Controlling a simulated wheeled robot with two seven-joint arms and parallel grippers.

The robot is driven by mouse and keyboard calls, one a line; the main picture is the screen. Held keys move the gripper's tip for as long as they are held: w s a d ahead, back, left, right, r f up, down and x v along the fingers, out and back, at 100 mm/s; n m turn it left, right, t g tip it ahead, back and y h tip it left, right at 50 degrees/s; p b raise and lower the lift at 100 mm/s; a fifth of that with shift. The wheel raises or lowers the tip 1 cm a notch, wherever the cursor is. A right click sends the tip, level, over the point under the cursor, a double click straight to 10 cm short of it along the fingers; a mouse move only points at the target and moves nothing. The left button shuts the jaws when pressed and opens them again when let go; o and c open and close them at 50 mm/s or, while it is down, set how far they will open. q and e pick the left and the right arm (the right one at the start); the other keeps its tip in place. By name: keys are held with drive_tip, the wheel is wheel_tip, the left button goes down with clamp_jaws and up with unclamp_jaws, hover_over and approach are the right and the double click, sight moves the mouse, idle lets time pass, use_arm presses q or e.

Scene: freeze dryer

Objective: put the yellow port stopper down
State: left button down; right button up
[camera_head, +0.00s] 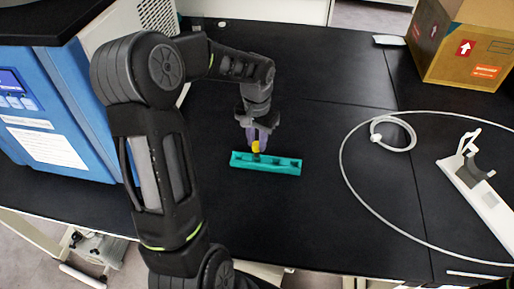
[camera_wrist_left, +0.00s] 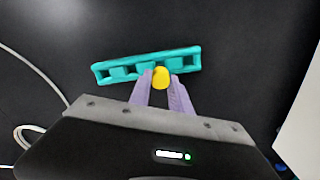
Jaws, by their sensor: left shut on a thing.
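The yellow port stopper (camera_head: 256,147) is small and sits between the purple fingers of my left gripper (camera_head: 258,138). In the left wrist view the stopper (camera_wrist_left: 161,77) shows between the fingertips of the gripper (camera_wrist_left: 160,84), which is shut on it. A teal rack (camera_head: 265,163) with several slots lies on the black bench below the gripper. In the left wrist view the rack (camera_wrist_left: 105,78) lies just past the fingertips. I cannot tell whether the stopper touches the rack. My right gripper is not in view.
A blue machine (camera_head: 70,110) stands at the left of the black bench (camera_head: 330,215). A thin white tube (camera_head: 343,165) loops at the right beside a white device (camera_head: 480,190). A cardboard box (camera_head: 460,45) stands at the back right. The bench around the rack is clear.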

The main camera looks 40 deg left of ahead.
sight(257, 143)
use_arm(q)
drive_tip(key=shift+f+p, duration=0.35)
drive_tip(key=shift+f, duration=1.55)
drive_tip(key=c, duration=1.2)
unclamp_jaws()
drive_tip(key=shift+r, duration=0.2)
wheel_tip(257, 143, up, 12)
drive_tip(key=shift+f+b, duration=0.1)
drive_tip(key=shift+b, duration=0.55)
